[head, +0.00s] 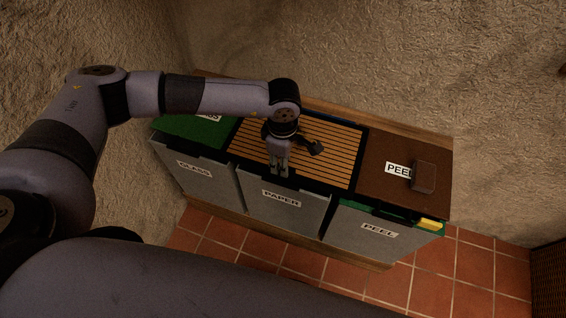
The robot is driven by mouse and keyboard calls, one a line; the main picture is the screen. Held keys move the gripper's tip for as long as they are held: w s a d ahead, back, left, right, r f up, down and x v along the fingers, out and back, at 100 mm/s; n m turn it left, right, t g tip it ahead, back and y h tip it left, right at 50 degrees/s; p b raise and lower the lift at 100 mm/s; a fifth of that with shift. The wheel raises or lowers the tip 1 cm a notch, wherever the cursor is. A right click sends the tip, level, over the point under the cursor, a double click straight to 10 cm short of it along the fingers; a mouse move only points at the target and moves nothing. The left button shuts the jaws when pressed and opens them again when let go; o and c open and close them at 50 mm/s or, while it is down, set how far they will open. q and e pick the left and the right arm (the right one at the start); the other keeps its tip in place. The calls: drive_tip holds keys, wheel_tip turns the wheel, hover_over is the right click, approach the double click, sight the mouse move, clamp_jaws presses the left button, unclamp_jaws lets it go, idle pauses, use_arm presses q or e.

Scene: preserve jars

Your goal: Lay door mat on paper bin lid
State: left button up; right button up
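A slatted mat with tan and black stripes (335,158), which looks like the door mat, lies over the top of the middle bin. The bin's front is labelled PAPER (282,198). The mat covers nearly all of that lid, and a dark border shows around it. My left gripper (278,173) points down at the mat's front edge, left of its middle. Its fingertips are close together, and I cannot tell whether they pinch the edge or touch it. My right gripper is out of view.
A green lid (185,128) tops the GLASS bin (196,178) at left. A brown lid (385,190) at right carries a PEEL label and a dark block (423,177). Something yellow (431,224) shows at the right bin's upper edge. A rough wall stands behind; tiled floor lies in front.

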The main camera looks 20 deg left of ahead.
use_arm(q)
wheel_tip(320, 180, up, 10)
drive_tip(key=shift+b, duration=0.4)
